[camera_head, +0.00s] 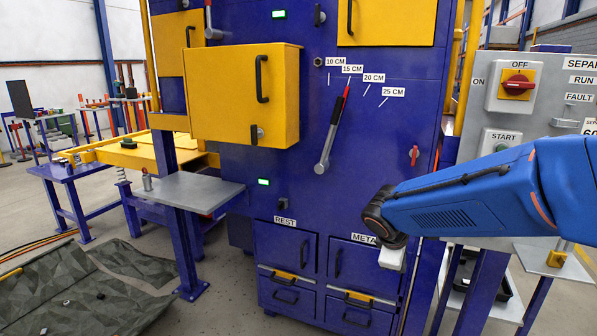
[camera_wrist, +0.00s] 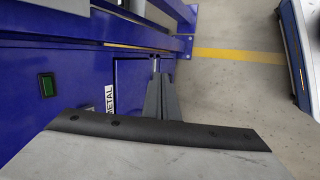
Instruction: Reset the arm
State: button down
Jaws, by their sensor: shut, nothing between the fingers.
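My blue arm reaches in from the right in the head view and bends down at its dark wrist joint. A pale end part of my gripper (camera_head: 392,258) shows below that joint, in front of the METAL door (camera_head: 352,262); its fingers cannot be made out there. In the wrist view the two dark grey fingers of my gripper (camera_wrist: 161,80) stand close together, shut and empty, beside the blue cabinet front with the METAL label (camera_wrist: 109,99). My gripper holds nothing.
A blue machine has a lever (camera_head: 332,125) on its distance scale and an open yellow door (camera_head: 245,95). A grey control panel (camera_head: 535,105) with switches stands at right, behind my arm. A grey shelf (camera_head: 190,190) juts out at left. Open floor (camera_wrist: 235,75) shows in the wrist view.

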jog(key=s+r+m+y, duration=0.1)
jog(key=s+m, duration=0.5)
jog(key=s, duration=0.7)
jog(key=s+d+r+m+y, duration=0.1)
jog(key=s+m+y, duration=0.2)
jog(key=s, duration=1)
jog(key=m, duration=0.3)
jog(key=shift+s+d+r, duration=0.2)
jog(key=shift+d+r, duration=0.05)
